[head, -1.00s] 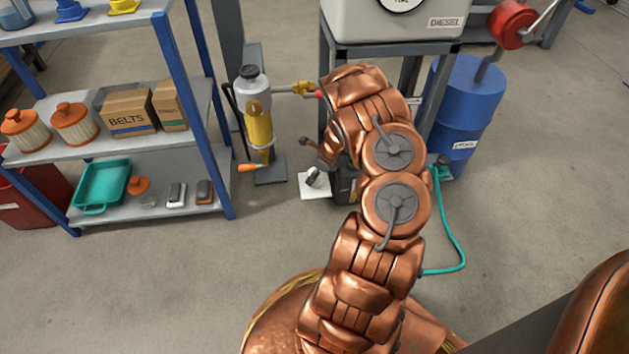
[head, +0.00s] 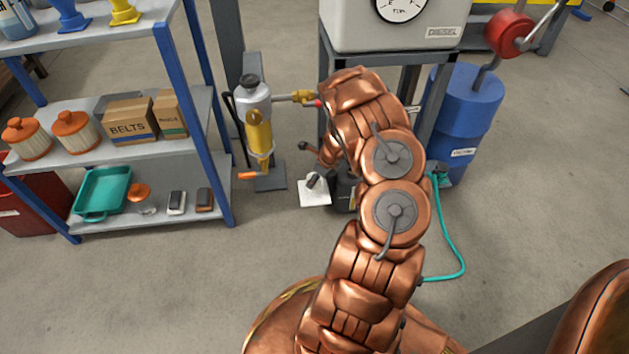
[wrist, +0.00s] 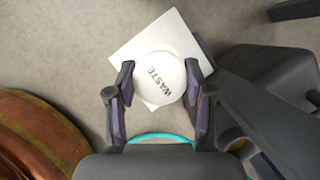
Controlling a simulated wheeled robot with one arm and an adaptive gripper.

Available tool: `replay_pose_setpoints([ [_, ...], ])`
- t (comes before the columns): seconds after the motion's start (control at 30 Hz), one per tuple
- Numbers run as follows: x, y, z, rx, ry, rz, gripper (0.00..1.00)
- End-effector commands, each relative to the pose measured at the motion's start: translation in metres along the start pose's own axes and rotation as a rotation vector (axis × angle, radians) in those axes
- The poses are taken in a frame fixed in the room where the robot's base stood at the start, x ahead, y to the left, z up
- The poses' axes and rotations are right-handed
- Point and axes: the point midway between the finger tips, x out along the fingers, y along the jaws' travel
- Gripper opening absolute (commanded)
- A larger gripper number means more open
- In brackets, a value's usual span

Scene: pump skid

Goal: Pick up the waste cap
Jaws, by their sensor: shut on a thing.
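The waste cap (wrist: 158,82) is a round white disc marked WASTE, seen from above in the wrist view. My gripper (wrist: 160,69) is shut on it, with one dark finger against each side. A square white pad (wrist: 126,58) shows beneath the cap; I cannot tell whether the cap touches it or is just above. In the head view the white pad (head: 315,198) lies on the floor left of my arm, with part of my gripper (head: 313,181) over it. The cap itself is not clear there.
A yellow-grey cylinder unit (head: 257,120) stands left of the pad. A blue drum (head: 465,115) and teal hose (head: 456,240) are to the right. Shelves (head: 130,215) stand at left.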

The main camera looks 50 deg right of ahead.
Motion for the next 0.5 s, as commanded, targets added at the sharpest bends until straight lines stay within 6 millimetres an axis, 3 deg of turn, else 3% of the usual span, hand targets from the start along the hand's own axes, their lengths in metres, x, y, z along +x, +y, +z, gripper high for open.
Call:
replay_pose_setpoints([
  [0.13, -0.024, 0.0, 0.008, 0.001, 0.0, 0.001, 0.11],
  [0.5, -0.056, 0.027, -0.062, 0.009, 0.004, -0.001, 0.11],
])
